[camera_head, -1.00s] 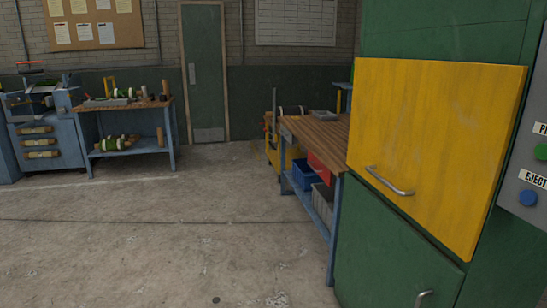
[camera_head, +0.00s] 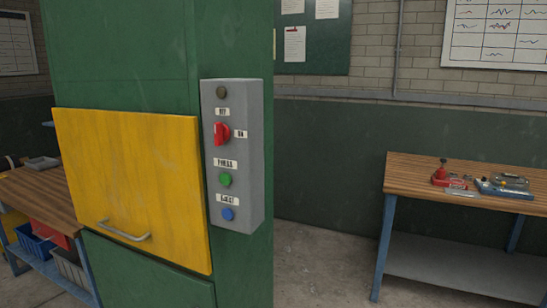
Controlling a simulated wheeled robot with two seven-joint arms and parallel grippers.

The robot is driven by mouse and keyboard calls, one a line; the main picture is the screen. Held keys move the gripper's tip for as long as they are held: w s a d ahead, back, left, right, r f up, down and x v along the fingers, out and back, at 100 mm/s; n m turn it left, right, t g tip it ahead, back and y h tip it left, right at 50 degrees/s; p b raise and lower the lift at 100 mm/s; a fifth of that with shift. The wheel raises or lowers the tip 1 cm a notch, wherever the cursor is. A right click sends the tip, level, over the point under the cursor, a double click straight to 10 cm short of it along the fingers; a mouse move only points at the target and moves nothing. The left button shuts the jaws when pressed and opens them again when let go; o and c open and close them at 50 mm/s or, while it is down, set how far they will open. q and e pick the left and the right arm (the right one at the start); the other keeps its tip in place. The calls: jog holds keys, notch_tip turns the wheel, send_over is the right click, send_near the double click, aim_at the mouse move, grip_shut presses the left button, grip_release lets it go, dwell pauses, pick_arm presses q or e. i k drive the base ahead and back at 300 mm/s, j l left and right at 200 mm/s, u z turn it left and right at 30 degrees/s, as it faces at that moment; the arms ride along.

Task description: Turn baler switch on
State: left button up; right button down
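The baler (camera_head: 120,60) is a tall green cabinet at the left with a yellow door (camera_head: 135,180) that has a metal handle. A grey control panel (camera_head: 250,150) is fixed at its right edge. The red rotary switch (camera_head: 221,133) sits in the panel's upper part, between a label above it and another to its right; the small lettering is hard to read. A green button (camera_head: 225,180) and a blue button (camera_head: 228,214) are below it. A dark round lamp (camera_head: 221,92) at the top looks unlit. Neither of my grippers is in view.
A wooden-topped workbench (camera_head: 420,172) with a red tool and a grey-blue device stands at the right by the wall. Another bench (camera_head: 35,195) with bins is at the far left. Bare floor (camera_head: 315,265) lies between the baler and the right bench.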

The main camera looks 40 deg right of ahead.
aim_at(221, 132)
jog(key=z, duration=1)
